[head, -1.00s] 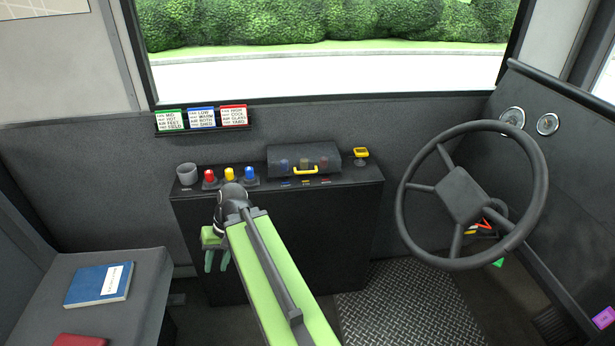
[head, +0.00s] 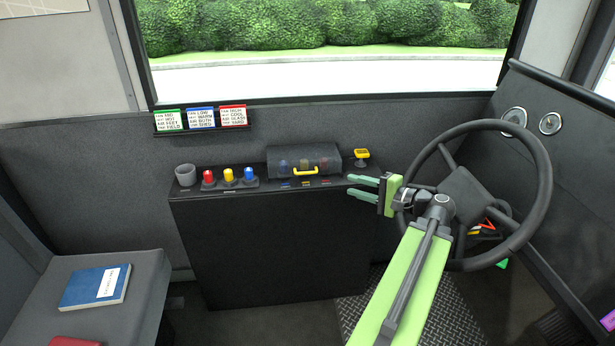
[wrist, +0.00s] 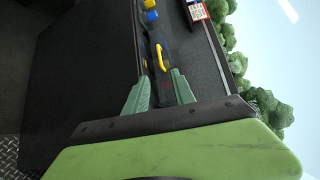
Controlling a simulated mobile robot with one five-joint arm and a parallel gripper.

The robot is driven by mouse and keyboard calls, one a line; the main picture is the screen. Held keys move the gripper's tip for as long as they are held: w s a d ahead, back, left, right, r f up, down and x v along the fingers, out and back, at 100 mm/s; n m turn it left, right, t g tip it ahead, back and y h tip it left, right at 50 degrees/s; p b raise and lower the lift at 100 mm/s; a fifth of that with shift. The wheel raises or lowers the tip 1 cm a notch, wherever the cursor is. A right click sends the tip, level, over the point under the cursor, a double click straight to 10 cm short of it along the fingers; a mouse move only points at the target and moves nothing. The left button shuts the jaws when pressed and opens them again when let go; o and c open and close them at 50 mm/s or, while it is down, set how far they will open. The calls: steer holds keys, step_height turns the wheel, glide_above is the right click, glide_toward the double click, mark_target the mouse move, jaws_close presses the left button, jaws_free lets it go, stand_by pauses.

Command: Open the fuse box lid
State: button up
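The fuse box (head: 304,158) sits on the right part of the dark console top. Its dark see-through lid is down, with a yellow handle (head: 305,171) along the front edge. Coloured shapes show dimly through the lid. My gripper (head: 362,187) is to the right of the box, in front of the console's right end, with its fingers pointing left and apart. In the wrist view the green fingers (wrist: 160,90) are open and empty, and the yellow handle (wrist: 161,57) lies beyond them, not touched.
Red (head: 208,178), yellow (head: 229,175) and blue (head: 249,174) knobs and a grey cup (head: 186,175) stand left of the box. A small yellow-topped device (head: 361,156) stands to its right. The steering wheel (head: 478,195) is close behind my gripper on the right.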

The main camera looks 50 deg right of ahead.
mark_target(308, 173)
steer(key=w+f, duration=0.1)
steer(key=w, duration=0.4)
steer(key=w+a+b, duration=0.1)
steer(key=w, duration=0.5)
steer(key=w+f+b, duration=0.1)
steer(key=w, duration=0.4)
steer(key=shift+w+a+f, duration=0.3)
steer(key=shift+a+f, duration=0.05)
jaws_close()
stand_by(0.3)
